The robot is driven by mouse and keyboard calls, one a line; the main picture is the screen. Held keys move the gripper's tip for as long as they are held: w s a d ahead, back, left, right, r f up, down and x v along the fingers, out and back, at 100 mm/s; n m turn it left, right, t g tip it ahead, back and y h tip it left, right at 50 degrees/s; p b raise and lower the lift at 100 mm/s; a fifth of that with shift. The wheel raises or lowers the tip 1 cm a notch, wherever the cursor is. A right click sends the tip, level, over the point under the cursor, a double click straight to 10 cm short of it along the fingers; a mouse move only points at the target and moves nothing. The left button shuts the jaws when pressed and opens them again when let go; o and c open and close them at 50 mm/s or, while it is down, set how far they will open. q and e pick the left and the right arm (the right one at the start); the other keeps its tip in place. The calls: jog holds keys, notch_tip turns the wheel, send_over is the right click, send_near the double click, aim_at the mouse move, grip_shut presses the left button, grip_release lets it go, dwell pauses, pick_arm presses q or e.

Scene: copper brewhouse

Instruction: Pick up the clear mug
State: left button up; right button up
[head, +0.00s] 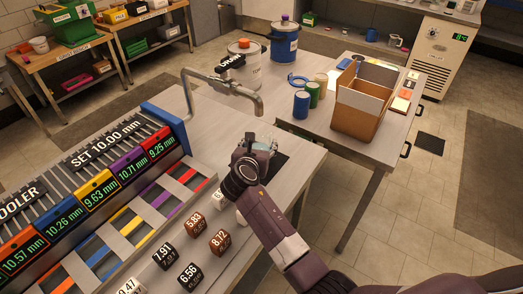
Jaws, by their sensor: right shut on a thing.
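My right gripper (257,153) reaches in from the lower right, over the right part of the metal bench (150,110). My left gripper is not in view.
A curved metal tap (245,94) rises behind the gripper. Several numbered cubes (220,241) stand in front and left, near a display rack (85,195).

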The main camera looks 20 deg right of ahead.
jog(key=shift+r, duration=0.1)
jog(key=c, duration=0.8)
jog(key=shift+o, duration=0.2)
